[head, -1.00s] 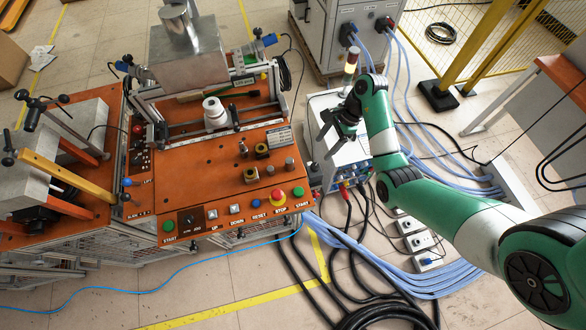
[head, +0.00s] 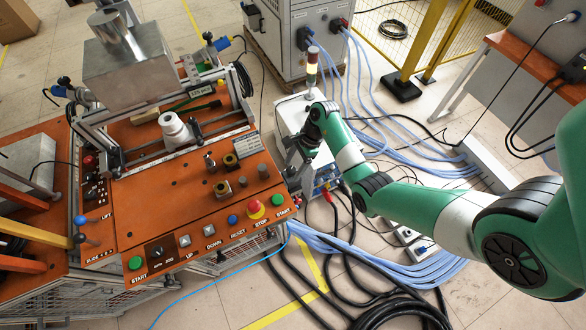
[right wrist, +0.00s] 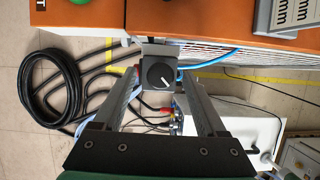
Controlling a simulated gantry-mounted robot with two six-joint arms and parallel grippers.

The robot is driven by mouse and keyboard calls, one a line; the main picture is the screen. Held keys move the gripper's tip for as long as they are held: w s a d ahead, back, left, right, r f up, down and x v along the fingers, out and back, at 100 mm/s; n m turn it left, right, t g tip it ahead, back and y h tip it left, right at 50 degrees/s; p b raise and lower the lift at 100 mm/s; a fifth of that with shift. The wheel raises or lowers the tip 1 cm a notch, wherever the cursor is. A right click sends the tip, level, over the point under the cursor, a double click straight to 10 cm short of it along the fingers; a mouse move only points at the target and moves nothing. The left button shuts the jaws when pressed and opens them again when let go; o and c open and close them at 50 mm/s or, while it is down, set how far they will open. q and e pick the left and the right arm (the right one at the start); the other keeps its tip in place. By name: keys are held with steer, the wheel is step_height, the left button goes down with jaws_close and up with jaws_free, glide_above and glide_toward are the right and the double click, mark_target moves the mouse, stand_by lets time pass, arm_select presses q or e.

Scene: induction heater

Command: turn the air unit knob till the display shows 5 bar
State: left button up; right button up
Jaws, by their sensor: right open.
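A black round knob (right wrist: 158,77) with a white pointer mark, on a grey block, shows in the right wrist view; it looks like the air unit knob. My right gripper (right wrist: 161,80) is open, with one finger on each side of the knob. I cannot tell whether either finger touches it. In the head view, my right gripper (head: 292,160) is beside the right edge of the orange console (head: 190,195), and the knob is hidden there. No pressure reading is legible in either view. My left gripper is not in view.
A red stop button (head: 255,208) and several other buttons line the console's front. A white box (head: 292,112) with a signal light (head: 312,68) stands behind my right gripper. Black cables (head: 370,310) and blue hoses (head: 420,272) cover the floor nearby.

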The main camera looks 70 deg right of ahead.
steer(key=shift+w+a+f, duration=0.1)
steer(key=shift+f, duration=0.15)
steer(key=shift+c, duration=0.2)
